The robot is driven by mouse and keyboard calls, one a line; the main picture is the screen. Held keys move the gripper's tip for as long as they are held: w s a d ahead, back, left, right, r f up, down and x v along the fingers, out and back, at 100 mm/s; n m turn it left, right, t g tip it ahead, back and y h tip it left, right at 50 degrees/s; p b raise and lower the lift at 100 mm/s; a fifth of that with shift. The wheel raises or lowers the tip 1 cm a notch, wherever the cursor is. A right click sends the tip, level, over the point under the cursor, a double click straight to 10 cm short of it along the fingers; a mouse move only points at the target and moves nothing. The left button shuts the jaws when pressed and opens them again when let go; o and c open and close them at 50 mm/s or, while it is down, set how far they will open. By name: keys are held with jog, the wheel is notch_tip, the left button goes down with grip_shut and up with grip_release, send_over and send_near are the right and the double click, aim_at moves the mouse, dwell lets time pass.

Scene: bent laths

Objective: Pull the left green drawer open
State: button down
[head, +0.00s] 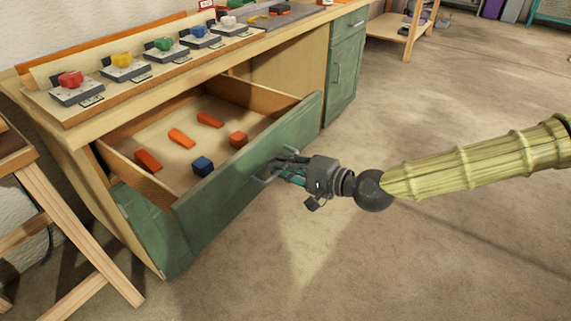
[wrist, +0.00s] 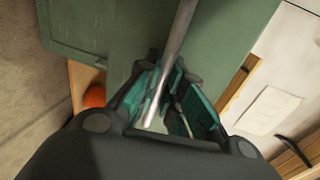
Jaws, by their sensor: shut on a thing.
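The left green drawer (head: 245,165) stands well out from the workbench, with its inside in view. Its metal bar handle (head: 268,173) is on the front face and also shows in the wrist view (wrist: 181,40). My gripper (head: 284,170) is at the front of the drawer, shut on the handle. In the wrist view, the bar runs between the teal finger pads (wrist: 172,105). Inside the drawer lie a dark blue block (head: 203,166), an orange block (head: 238,139) and several orange wedge-like pieces (head: 181,138).
The wooden workbench (head: 180,70) carries a row of grey stands with coloured pieces. A green cabinet door (head: 345,75) is at the right of the drawer. A wooden trestle (head: 60,215) stands at the left. The floor (head: 400,260) in front is clear.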

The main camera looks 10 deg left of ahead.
jog(key=c, duration=1.5)
grip_release()
jog(key=shift+d, duration=0.1)
jog(key=shift+v, duration=5.95)
jog(key=shift+s+f, duration=0.1)
jog(key=shift+f, duration=0.05)
